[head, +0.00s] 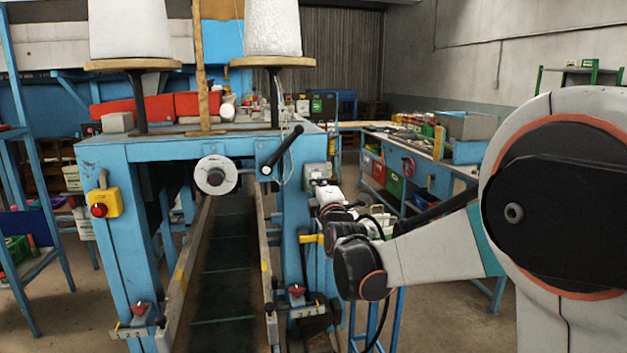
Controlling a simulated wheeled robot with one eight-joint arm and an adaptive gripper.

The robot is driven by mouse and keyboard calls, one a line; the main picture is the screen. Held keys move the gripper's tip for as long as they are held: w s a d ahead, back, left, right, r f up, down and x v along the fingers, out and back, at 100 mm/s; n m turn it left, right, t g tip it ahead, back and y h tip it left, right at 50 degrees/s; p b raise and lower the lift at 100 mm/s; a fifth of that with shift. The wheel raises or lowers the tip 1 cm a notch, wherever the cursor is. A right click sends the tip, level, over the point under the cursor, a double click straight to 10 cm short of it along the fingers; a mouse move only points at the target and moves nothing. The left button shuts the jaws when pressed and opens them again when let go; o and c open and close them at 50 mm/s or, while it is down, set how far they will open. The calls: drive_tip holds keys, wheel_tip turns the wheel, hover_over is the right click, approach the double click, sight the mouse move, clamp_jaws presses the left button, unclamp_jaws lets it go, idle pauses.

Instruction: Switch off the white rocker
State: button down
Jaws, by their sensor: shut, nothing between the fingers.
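I cannot make out a white rocker in the head view. A small grey box (318,176) is on the inner right side of the blue machine frame, but its face is too small to read. My arm comes in from the right and reaches away from me toward that box. My gripper (324,189) is at the arm's far end, small and mostly hidden by the wrist joints. It is shut and looks empty, just in front of or below the grey box. I cannot tell whether it touches anything.
The blue machine frame (118,215) has a yellow box with a red button (99,209) on its left leg. A dark conveyor belt (226,285) runs between the legs. A cluttered bench (455,170) stands behind right.

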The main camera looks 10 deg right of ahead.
drive_tip(key=s+p, duration=0.1)
drive_tip(key=s, duration=0.5)
drive_tip(key=shift+s+r, duration=0.2)
drive_tip(key=shift+r, duration=0.1)
drive_tip(key=s+f+m+g, duration=0.4)
drive_tip(key=s+f+m, duration=0.1)
drive_tip(key=s, duration=0.7)
drive_tip(key=s+f+m+g, duration=0.4)
drive_tip(key=s+f+m, duration=0.2)
drive_tip(key=s, duration=0.6)
drive_tip(key=s+d+f+m+g, duration=0.1)
drive_tip(key=s+f+m+g, duration=0.3)
drive_tip(key=s+m, duration=0.3)
drive_tip(key=s+f, duration=0.1)
drive_tip(key=s, duration=0.4)
drive_tip(key=shift+s+f, duration=0.15)
drive_tip(key=shift+s, duration=0.15)
drive_tip(key=shift+w, duration=0.1)
